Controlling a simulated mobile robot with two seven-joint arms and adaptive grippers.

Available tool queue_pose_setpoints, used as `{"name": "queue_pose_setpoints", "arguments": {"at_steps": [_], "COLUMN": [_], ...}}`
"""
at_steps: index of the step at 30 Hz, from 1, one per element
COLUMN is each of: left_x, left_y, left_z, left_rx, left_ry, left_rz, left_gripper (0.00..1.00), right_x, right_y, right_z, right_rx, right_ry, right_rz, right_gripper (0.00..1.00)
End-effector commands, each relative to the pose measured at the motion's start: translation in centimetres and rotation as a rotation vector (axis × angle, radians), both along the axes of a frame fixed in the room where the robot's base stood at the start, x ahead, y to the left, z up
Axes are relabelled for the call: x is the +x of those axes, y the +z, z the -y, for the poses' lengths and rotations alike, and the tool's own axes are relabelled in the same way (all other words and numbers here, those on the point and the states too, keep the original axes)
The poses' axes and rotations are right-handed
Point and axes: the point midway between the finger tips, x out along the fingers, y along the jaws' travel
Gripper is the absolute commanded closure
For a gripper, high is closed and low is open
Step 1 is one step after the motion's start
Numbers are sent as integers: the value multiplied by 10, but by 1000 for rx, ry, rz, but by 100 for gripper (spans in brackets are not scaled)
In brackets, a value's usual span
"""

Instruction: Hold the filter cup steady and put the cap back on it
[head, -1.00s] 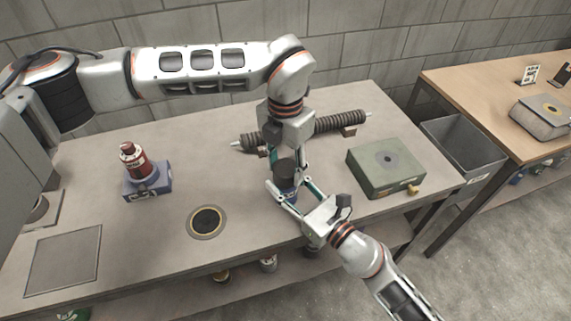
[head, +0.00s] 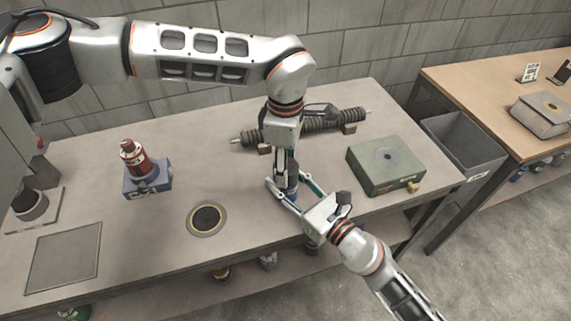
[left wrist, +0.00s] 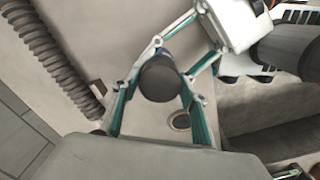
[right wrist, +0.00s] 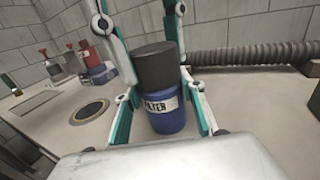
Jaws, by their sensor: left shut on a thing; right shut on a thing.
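The blue filter cup (right wrist: 168,118), with a white label, stands upright on the bench in the right wrist view; a little of its blue shows in the head view (head: 291,191). The black cap (right wrist: 157,66) sits on top of it, looking level; whether it is fully seated I cannot tell. It also shows from above in the left wrist view (left wrist: 160,80). My left gripper (head: 286,174) points down from above and is shut on the cap. My right gripper (head: 284,190) comes from the front right and is shut on the cup. The fingers hide most of the cap in the head view.
A ribbed hose (head: 325,125) lies behind. A green box (head: 385,166) stands to the right, a red bottle on a blue block (head: 148,186) to the left. A ringed hole (head: 207,219) lies front left. A grey bin (head: 465,148) stands between the tables.

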Motion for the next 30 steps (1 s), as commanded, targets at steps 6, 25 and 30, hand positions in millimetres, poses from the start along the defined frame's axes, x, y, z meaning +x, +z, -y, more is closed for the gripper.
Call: {"name": "queue_pose_setpoints", "arguments": {"at_steps": [6, 25, 30], "left_x": [1, 0, 0], "left_y": [1, 0, 0], "left_z": [0, 1, 1], "left_rx": [1, -2, -3], "left_ry": [-412, -484, -484], "left_rz": [3, 2, 2], "left_gripper": [72, 72, 72], "right_x": [0, -1, -1], "right_y": [-1, -1, 0], "right_z": [0, -1, -1], "right_rx": [-1, 0, 0], "right_ry": [1, 2, 3], "right_rz": [-2, -1, -1], "right_gripper": [100, 100, 100]}}
